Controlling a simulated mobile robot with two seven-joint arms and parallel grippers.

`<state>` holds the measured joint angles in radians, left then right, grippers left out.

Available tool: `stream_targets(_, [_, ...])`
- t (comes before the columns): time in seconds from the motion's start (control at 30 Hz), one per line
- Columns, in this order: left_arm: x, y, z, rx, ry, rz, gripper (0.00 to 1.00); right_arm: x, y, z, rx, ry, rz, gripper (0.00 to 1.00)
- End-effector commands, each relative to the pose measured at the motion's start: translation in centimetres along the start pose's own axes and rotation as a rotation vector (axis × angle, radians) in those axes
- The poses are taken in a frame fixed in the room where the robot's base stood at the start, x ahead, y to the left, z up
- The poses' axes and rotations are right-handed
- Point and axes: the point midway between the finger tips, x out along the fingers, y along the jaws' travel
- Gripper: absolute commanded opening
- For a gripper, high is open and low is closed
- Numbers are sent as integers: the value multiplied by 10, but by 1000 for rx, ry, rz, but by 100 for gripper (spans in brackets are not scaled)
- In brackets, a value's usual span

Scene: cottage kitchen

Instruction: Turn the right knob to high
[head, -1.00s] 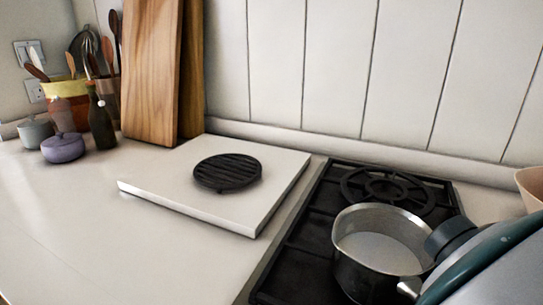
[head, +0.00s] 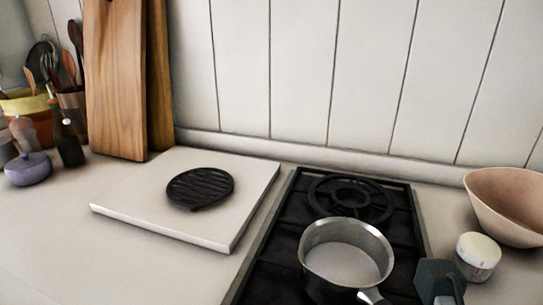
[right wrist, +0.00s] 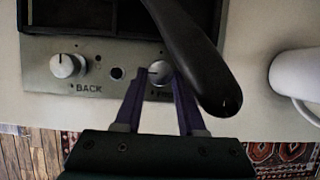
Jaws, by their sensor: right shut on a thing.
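In the right wrist view a metal panel runs along the stove's edge with two silver knobs. The right knob (right wrist: 160,73) sits between the fingertips of my right gripper (right wrist: 157,78), which is shut on it. Its label is mostly hidden by a finger and the pan handle. The left knob (right wrist: 66,66), marked BACK, stands free to the left. The knobs do not show in the head view. My left gripper is not in view.
A saucepan (head: 345,255) sits on the black gas hob (head: 268,262); its dark handle (right wrist: 195,50) reaches over the panel close to my right gripper. A white jar (head: 478,252) and a pink bowl (head: 508,205) stand on the right. A white board (head: 215,236) lies left of the hob.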

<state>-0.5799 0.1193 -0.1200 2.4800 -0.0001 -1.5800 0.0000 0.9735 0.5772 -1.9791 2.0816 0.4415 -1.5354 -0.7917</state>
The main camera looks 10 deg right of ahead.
Motion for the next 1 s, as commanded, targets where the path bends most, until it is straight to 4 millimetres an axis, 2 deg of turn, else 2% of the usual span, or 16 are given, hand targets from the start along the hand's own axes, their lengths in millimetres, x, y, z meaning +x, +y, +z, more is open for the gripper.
stream_targets(0.23, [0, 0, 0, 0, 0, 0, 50, 1, -1, -1, 1, 2, -3, 0])
stream_targets(0.27, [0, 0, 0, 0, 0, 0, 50, 1, -1, -1, 1, 2, -3, 41])
stream_targets(0.5, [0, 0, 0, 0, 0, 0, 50, 1, -1, 0, 2, 1, -3, 68])
stream_targets(0.87, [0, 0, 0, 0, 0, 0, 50, 0, 0, 0, 2, 0, -2, 69])
stream_targets(1.0, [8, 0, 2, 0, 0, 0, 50, 3, 1, -1, 37, 0, -14, 69])
